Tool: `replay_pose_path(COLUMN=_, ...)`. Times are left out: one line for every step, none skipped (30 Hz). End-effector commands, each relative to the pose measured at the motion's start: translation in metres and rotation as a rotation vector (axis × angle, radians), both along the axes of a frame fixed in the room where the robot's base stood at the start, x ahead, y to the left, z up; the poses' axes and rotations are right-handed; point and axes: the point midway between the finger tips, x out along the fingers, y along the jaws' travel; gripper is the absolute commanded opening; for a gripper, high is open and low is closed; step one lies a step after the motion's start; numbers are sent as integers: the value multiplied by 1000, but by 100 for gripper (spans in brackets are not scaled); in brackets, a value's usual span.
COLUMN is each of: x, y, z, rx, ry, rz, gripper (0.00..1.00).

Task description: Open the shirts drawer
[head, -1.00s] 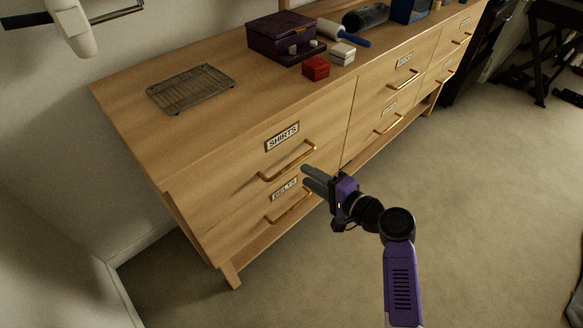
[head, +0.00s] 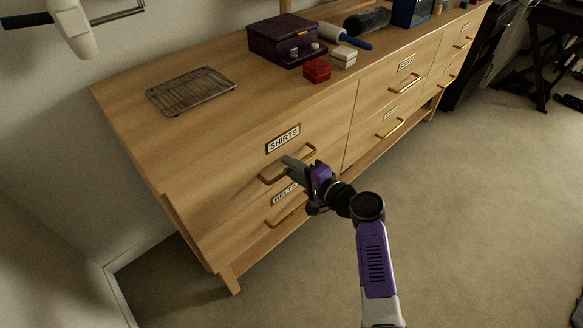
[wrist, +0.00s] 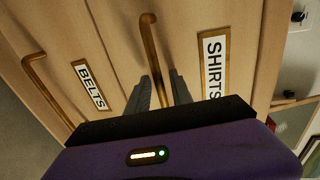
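The shirts drawer (head: 240,163) is the upper left drawer of a wooden dresser and looks shut, its front flush. Its SHIRTS label (head: 283,139) also shows in the wrist view (wrist: 214,68). Its brass bar handle (head: 268,181) is partly hidden behind my gripper (head: 290,164) in the head view. In the wrist view the handle (wrist: 150,45) runs between the two grey fingers of my gripper (wrist: 161,84). The fingers are apart, one on each side of the bar. I see no clear contact.
The belts drawer (head: 248,228) with its own handle (wrist: 45,90) lies just below. More drawers (head: 370,115) are to the right. A wire rack (head: 190,90), a purple box (head: 283,40) and a red box (head: 317,70) stand on top. The carpet (head: 470,220) in front is clear.

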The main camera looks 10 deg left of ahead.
Motion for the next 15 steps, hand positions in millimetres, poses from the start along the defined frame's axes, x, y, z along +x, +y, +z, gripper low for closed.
replay_pose_path(x=0, y=0, z=0, rx=0, ry=0, rz=0, gripper=14)
replay_pose_path(x=0, y=0, z=0, rx=0, ry=0, rz=0, gripper=8)
replay_pose_path(x=0, y=0, z=0, rx=0, ry=0, rz=0, gripper=1)
replay_pose_path(x=0, y=0, z=0, rx=0, ry=0, rz=0, gripper=0)
replay_pose_path(x=0, y=0, z=0, rx=0, ry=0, rz=0, gripper=0)
replay_pose_path(x=0, y=0, z=0, rx=0, ry=0, rz=0, gripper=0)
replay_pose_path(x=0, y=0, z=0, rx=0, ry=0, rz=0, gripper=0)
replay_pose_path(x=0, y=0, z=0, rx=0, ry=0, rz=0, gripper=0)
replay_pose_path(x=0, y=0, z=0, rx=0, ry=0, rz=0, gripper=0)
replay_pose_path(x=0, y=0, z=0, rx=0, ry=0, rz=0, gripper=0)
replay_pose_path(x=0, y=0, z=0, rx=0, ry=0, rz=0, gripper=0)
replay_pose_path(x=0, y=0, z=0, rx=0, ry=0, rz=0, gripper=0)
replay_pose_path(x=0, y=0, z=0, rx=0, ry=0, rz=0, gripper=0)
replay_pose_path(x=0, y=0, z=0, rx=0, ry=0, rz=0, gripper=0)
replay_pose_path(x=0, y=0, z=0, rx=0, ry=0, rz=0, gripper=0)
